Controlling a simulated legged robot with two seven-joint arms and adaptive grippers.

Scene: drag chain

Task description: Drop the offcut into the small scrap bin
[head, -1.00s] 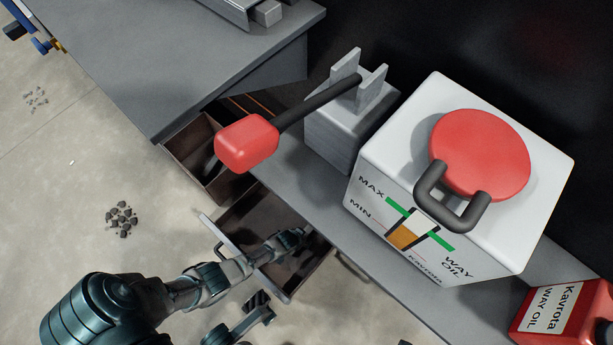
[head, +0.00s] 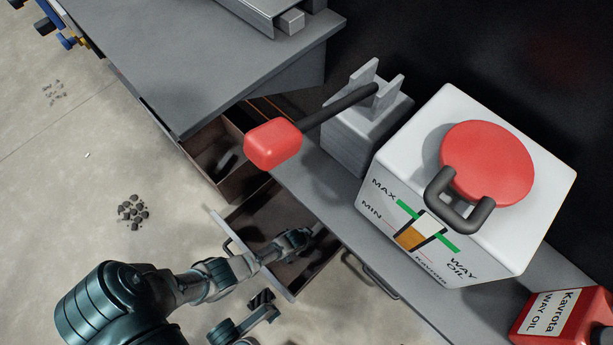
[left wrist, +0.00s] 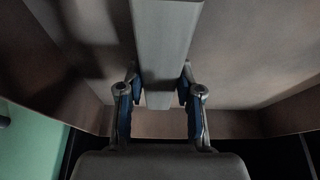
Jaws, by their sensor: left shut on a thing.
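My left arm reaches from the lower left into the open brown drawer (head: 262,215) in the head view. The left gripper (head: 316,232) is small and shadowed there. In the left wrist view the left gripper (left wrist: 159,88) is shut on a plain grey bar (left wrist: 165,45), which seems to be the offcut. Brown walls and floor lie around and beyond the bar. I cannot tell whether the bar touches the floor. The offcut cannot be made out in the head view. I cannot pick out the small scrap bin for certain.
Another brown open compartment (head: 208,150) beside the drawer holds a dark piece. A red-knobbed lever (head: 273,144) sticks out above. A white oil tank (head: 470,190) and a red can (head: 563,318) stand at the right. Dark chips (head: 132,212) lie on the open floor.

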